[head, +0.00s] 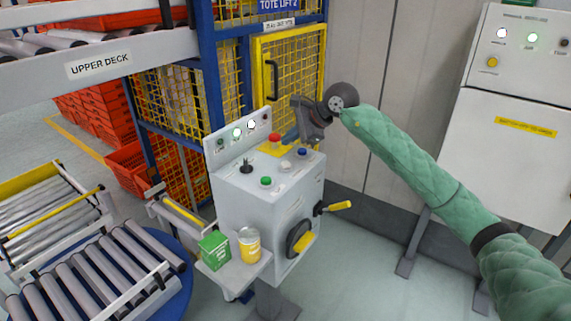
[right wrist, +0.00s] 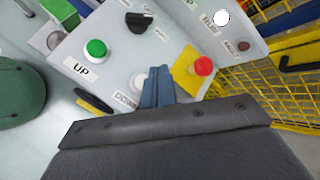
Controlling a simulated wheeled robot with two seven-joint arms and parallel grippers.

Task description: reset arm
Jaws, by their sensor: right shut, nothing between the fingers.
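My right gripper (head: 292,135) is at the end of the green-sleeved arm that comes in from the right in the head view. It is above the back right of the grey control console (head: 232,205). In the right wrist view its blue-grey fingers (right wrist: 158,88) are together with nothing between them. They show between the red button (right wrist: 203,66) on its yellow plate and the green button (right wrist: 96,48) marked UP. Whether the fingertips touch the panel, I cannot tell. My left gripper is not in view.
The console carries a black knob (head: 245,166), a blue button (head: 302,152) and a crank with a yellow grip (head: 340,206). A green box (head: 215,251) and a yellow can (head: 249,246) stand on its shelf. Yellow mesh fencing (head: 290,75) is behind. A white cabinet (head: 505,150) stands right.

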